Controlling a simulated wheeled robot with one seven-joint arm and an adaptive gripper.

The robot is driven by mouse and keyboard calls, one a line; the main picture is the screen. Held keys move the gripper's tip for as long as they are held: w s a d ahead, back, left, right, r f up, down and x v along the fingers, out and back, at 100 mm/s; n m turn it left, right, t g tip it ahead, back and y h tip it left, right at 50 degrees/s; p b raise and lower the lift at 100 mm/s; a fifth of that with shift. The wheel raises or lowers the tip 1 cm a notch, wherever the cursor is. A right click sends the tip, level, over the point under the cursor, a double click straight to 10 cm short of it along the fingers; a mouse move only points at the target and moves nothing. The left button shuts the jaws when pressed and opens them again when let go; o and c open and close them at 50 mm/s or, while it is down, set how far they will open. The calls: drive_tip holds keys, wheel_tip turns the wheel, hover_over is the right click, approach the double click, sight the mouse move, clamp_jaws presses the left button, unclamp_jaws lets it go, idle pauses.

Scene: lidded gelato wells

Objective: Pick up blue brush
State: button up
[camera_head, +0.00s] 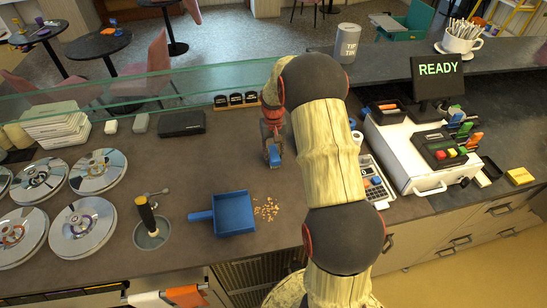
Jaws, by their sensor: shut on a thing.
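The blue brush (274,158) is below my gripper (271,142), small and partly hidden by the fingers. My gripper points down over the dark counter, left of my arm, and is shut on the brush. I cannot tell whether the brush touches the counter.
A blue dustpan (235,213) lies on the counter (190,175), with tan crumbs (267,209) just right of it. Several round metal well lids (98,172) are at the left. A scoop well (151,235), a white register (410,155) and a glass guard (190,84) stand around.

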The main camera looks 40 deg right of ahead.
sight(274, 153)
drive_tip(key=shift+r, duration=0.6)
wheel_tip(274, 153, up, 2)
drive_tip(key=shift+r, duration=0.2)
drive_tip(key=s+a+r+p, duration=0.1)
drive_tip(key=s+a+r, duration=0.7)
drive_tip(key=s, duration=0.3)
drive_tip(key=shift+a+r, duration=0.2)
drive_tip(key=shift+r, duration=0.5)
drive_tip(key=shift+s, duration=0.1)
drive_tip(key=o, duration=0.6)
drive_tip(key=shift+c, duration=1.4)
